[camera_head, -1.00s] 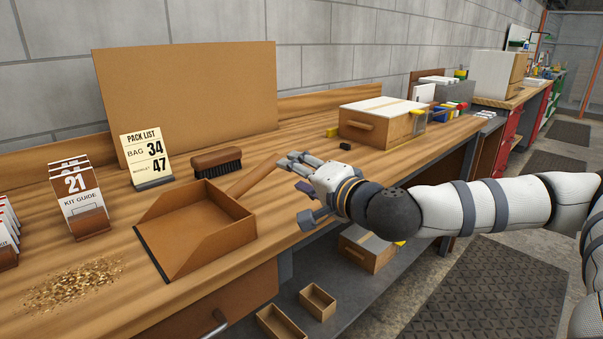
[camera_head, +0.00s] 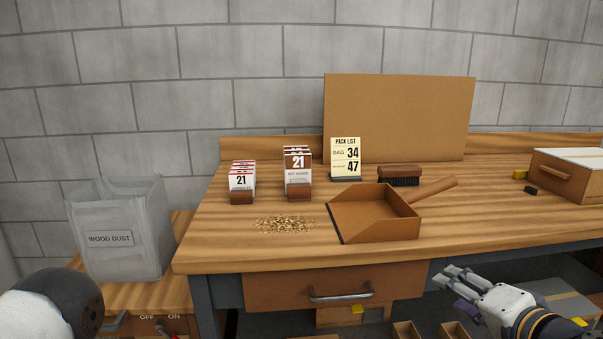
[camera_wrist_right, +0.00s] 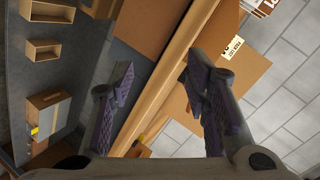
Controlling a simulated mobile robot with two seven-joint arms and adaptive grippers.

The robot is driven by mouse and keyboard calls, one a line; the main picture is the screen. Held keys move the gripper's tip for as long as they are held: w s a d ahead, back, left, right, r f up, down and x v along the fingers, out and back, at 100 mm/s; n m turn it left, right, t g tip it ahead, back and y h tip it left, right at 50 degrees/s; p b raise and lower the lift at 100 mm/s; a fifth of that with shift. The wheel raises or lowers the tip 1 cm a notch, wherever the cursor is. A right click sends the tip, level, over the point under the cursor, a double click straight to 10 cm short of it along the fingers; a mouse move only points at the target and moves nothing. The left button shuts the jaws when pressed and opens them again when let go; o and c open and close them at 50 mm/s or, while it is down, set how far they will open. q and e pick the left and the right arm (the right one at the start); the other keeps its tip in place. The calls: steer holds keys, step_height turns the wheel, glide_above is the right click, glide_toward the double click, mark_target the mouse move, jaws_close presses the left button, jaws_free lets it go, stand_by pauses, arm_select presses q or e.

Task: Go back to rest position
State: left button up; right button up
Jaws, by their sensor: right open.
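My right gripper (camera_head: 458,286) is open and empty. It hangs in front of the workbench, low at the right of the head view. In the right wrist view its two spread fingers (camera_wrist_right: 160,80) have nothing between them that they touch. A part of my left arm shows at the bottom left of the head view; its gripper is out of the picture. The brown dustpan (camera_head: 385,222) lies on the bench top, its handle pointing back right, apart from my right gripper. The dark-bristled brush (camera_head: 400,174) sits behind it.
A pile of wood shavings (camera_head: 284,224) lies left of the dustpan. Card holders (camera_head: 298,172) and a pack list sign (camera_head: 345,158) stand behind. A grey wood dust bag (camera_head: 122,228) stands at the left. The bench's front edge (camera_head: 300,262) and drawer handle (camera_head: 340,293) are near my right gripper.

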steer(key=s+a+f+n+g+y, duration=0.1)
steer(key=s+a+f+n+g, duration=0.1)
steer(key=s+a+f+g, duration=0.5)
steer(key=s+a+f+n+y, duration=0.1)
steer(key=s+a+f+n, duration=0.3)
steer(key=f, duration=0.6)
steer(key=s+d+f+n+g+h, duration=0.1)
steer(key=s+d+f+g, duration=0.1)
steer(key=s, duration=0.7)
steer(key=s+d+f+n+g+h, duration=0.1)
steer(key=s+f+g, duration=0.3)
steer(key=s, duration=0.5)
steer(key=s+d+f+n+g+h, duration=0.1)
steer(key=s+d+f+n+g, duration=0.1)
steer(key=s, duration=0.8)
step_height(320, 180, down, 2)
steer(key=shift+d+f+n+g+h, duration=0.1)
steer(key=shift+d+n+g+h, duration=0.25)
steer(key=shift+d, duration=0.25)
